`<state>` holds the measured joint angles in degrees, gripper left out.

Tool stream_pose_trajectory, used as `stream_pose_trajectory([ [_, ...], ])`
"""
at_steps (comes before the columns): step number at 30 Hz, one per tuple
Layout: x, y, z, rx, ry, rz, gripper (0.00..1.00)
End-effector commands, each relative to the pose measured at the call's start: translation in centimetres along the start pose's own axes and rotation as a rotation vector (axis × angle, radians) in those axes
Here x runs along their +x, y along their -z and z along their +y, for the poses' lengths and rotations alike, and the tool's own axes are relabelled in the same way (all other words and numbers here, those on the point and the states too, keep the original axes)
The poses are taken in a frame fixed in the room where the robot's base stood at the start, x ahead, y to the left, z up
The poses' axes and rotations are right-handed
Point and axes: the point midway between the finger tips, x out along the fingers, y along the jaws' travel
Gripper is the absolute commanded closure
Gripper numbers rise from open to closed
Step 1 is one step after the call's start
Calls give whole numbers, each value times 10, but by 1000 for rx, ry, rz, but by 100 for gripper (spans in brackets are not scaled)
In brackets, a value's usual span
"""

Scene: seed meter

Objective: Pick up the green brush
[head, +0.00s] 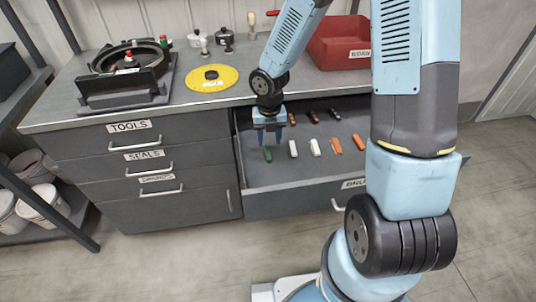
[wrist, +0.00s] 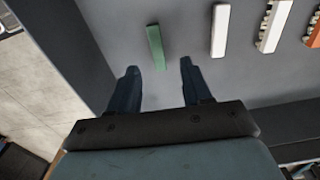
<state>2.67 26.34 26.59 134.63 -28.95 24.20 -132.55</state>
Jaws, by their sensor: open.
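The green brush (wrist: 156,47) lies in the open drawer as a narrow green bar. In the head view the green brush (head: 267,155) is at the left end of the front row, just below my gripper. My gripper (head: 267,140) reaches down into the drawer and is empty. In the wrist view my gripper (wrist: 158,75) has its two fingers spread wide, one to each side of the line of the brush.
White brushes (head: 292,149) and orange brushes (head: 336,146) lie right of the green one, with darker ones (head: 312,116) behind. The drawer's left wall (head: 240,160) is close to my gripper. A yellow disc (head: 212,78) and a red bin (head: 338,45) stand on the counter above.

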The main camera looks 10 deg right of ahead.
Motion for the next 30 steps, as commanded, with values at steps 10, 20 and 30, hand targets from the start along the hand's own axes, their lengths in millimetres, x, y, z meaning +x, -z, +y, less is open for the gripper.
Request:
stream_pose_trajectory([
  [10,16,0,1,0,1,2,51],
  [20,50,-4,4,-1,0,1,51],
  [30,61,-4,3,1,0,-2,51],
])
